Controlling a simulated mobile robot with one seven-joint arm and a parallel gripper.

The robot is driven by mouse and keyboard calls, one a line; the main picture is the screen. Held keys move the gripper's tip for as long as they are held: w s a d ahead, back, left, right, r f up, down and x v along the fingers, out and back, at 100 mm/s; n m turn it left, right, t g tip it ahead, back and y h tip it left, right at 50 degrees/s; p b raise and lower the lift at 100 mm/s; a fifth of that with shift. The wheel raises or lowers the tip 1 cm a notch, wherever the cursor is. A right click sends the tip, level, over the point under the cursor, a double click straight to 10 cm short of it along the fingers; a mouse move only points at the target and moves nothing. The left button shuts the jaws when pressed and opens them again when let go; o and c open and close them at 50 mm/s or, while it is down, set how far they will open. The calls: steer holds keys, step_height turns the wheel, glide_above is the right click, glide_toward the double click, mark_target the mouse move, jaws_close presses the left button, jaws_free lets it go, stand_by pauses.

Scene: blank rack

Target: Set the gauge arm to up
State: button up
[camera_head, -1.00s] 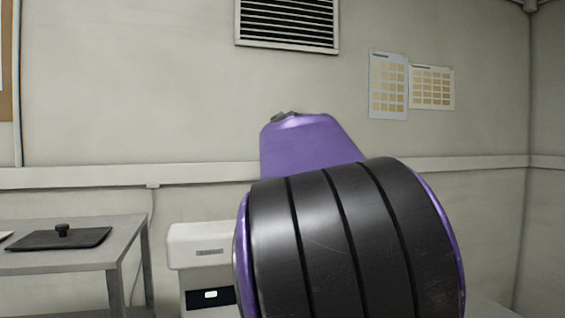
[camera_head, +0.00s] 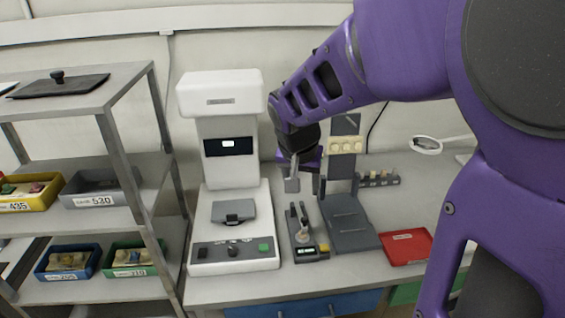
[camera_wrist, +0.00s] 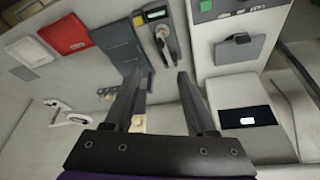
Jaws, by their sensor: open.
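A small dark device (camera_head: 310,253), which seems to be the gauge, stands on the bench with a yellow patch at its front. A pale-knobbed metal lever (camera_head: 303,230), likely the gauge arm, is on it; its exact setting is too small to tell. In the wrist view the lever (camera_wrist: 163,34) shows on the device beyond the fingertips. My gripper (camera_head: 304,185) is above and behind the device, pointing down, fingers apart and empty.
A white machine (camera_head: 222,95) stands close on the left, with a control panel. A dark grey stand (camera_head: 350,232) with an upright plate is close on the right, and a red tray (camera_head: 406,248) beyond it. A shelf (camera_head: 85,90) with several bins is at far left.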

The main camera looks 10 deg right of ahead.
mark_target(304, 219)
steer(key=b+x, duration=0.8)
steer(key=x, duration=0.8)
steer(key=shift+w+f, duration=0.25)
steer(key=shift+w, duration=0.05)
jaws_close()
steer(key=shift+a, duration=0.1)
stand_by(0.5)
